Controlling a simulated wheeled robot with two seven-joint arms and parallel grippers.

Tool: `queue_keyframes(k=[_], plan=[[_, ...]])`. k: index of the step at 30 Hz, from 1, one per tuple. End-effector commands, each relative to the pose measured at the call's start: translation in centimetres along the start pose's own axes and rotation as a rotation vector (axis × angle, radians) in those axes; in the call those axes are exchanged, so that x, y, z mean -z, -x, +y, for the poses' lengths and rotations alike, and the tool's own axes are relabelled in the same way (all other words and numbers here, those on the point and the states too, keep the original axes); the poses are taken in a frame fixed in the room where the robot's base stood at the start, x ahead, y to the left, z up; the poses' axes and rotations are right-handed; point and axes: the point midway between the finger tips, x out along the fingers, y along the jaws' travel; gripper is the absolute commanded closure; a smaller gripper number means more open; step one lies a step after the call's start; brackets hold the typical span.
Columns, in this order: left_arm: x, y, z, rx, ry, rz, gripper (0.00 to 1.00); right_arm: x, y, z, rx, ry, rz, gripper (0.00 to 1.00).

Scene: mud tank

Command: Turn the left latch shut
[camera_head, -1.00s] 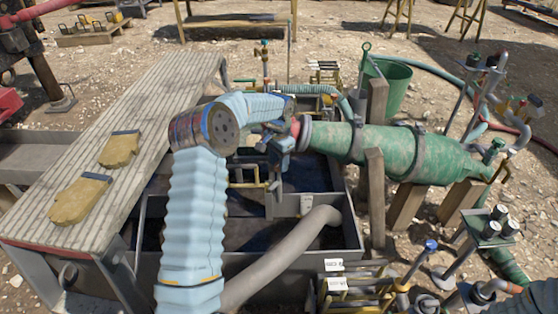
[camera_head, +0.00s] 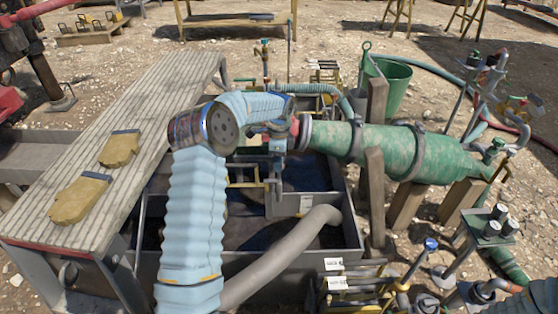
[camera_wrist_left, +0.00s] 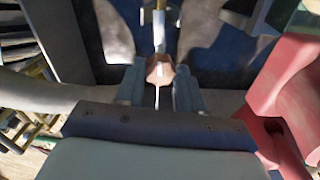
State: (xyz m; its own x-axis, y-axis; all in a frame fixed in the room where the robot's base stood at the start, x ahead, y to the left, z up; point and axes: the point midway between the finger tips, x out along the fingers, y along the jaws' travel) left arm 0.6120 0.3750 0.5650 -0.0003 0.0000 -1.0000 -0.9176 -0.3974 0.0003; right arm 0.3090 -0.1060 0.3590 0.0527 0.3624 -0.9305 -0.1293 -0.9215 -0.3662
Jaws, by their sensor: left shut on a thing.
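My left gripper (camera_wrist_left: 160,88) shows in the left wrist view with its two fingers on either side of a small reddish-brown knob (camera_wrist_left: 160,70) with a pale rod. It is shut on this knob, which I take for the left latch's handle. In the head view my left gripper (camera_head: 276,162) is small, beside the red end (camera_head: 295,130) of the green mottled vessel (camera_head: 390,148) and above the open tank. The red part (camera_wrist_left: 290,105) stands close at the right in the wrist view. The latch's base and exact angle cannot be made out. My right gripper is not seen.
The dark tank (camera_head: 290,258) lies below, with a thick grey hose (camera_head: 285,257) over its wall. A slatted bench (camera_head: 110,165) with two tan gloves (camera_head: 80,200) stands left. Wooden posts (camera_head: 375,190) and a green bucket (camera_head: 390,85) stand right.

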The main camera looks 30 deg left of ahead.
Motion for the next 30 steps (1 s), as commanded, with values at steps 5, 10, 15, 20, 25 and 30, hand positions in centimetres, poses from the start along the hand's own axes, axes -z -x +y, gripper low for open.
queue_keyframes(k=[5,10,15,20,25,30], plan=[[-0.05,0.04,-0.05,0.002,-0.063,-0.001,0.93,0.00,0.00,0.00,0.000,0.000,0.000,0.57],[-0.05,0.04,-0.05,0.002,-0.092,0.000,0.93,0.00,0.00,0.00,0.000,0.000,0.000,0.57],[-0.05,0.04,-0.06,0.002,-0.100,-0.001,0.93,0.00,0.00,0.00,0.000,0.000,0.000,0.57],[-0.05,0.04,-0.06,0.002,-0.100,-0.001,0.93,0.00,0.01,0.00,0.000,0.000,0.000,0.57],[-0.05,0.04,-0.05,0.002,-0.099,-0.001,0.53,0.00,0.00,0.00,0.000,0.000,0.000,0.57],[-0.03,0.03,-0.04,0.001,-0.099,0.000,0.37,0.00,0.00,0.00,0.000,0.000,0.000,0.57]])
